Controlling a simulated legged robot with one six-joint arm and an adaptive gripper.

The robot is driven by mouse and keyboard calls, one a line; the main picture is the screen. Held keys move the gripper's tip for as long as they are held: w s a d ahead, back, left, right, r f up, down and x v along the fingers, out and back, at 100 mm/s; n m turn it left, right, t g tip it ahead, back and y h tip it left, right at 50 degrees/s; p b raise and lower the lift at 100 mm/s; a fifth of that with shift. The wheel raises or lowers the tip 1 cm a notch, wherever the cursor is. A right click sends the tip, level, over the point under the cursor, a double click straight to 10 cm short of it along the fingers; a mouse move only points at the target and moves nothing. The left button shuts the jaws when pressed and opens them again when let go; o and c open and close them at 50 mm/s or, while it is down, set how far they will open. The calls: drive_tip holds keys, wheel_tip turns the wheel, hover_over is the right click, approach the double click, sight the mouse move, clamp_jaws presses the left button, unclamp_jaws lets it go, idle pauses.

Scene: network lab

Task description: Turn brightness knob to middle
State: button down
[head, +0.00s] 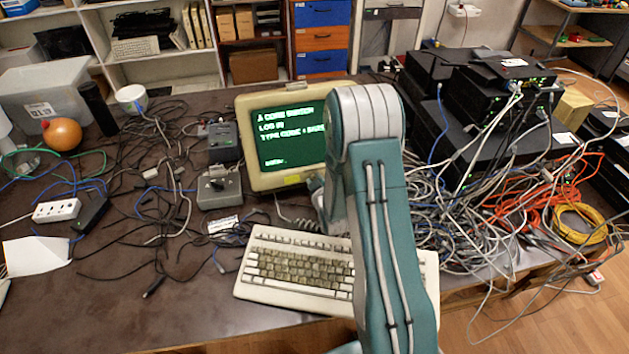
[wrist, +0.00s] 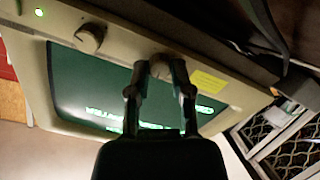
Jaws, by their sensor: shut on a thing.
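The beige monitor (head: 243,140) stands on the table with green text on its dark screen (head: 285,130). In the wrist view its lower bezel (wrist: 125,45) runs across the top and carries two round knobs. My gripper (wrist: 161,68) is shut on one knob (wrist: 160,67), with a finger on each side of it. The other knob (wrist: 89,38) is apart from the gripper, to its left. A yellow label (wrist: 208,80) is on the bezel to the right. I cannot read which knob is brightness, nor its angle. In the head view my arm hides the gripped knob.
A keyboard (head: 290,270) lies in front of the monitor. A grey box with a lever (head: 219,188) stands to its left. Black network devices (head: 500,120) and tangled cables (head: 470,215) crowd the right. A green light (wrist: 39,12) shows on the bezel.

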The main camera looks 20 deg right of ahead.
drive_tip(key=shift+s+f+m, duration=0.2)
drive_tip(key=shift+f+m, duration=0.15)
drive_tip(key=shift+m, duration=0.25)
drive_tip(key=c, duration=0.5)
unclamp_jaws()
drive_tip(key=shift+w, duration=0.1)
drive_tip(key=shift+r, duration=0.2)
drive_tip(key=shift+r, duration=0.2)
wheel_tip(320, 180, up, 9)
drive_tip(key=shift+r, duration=0.15)
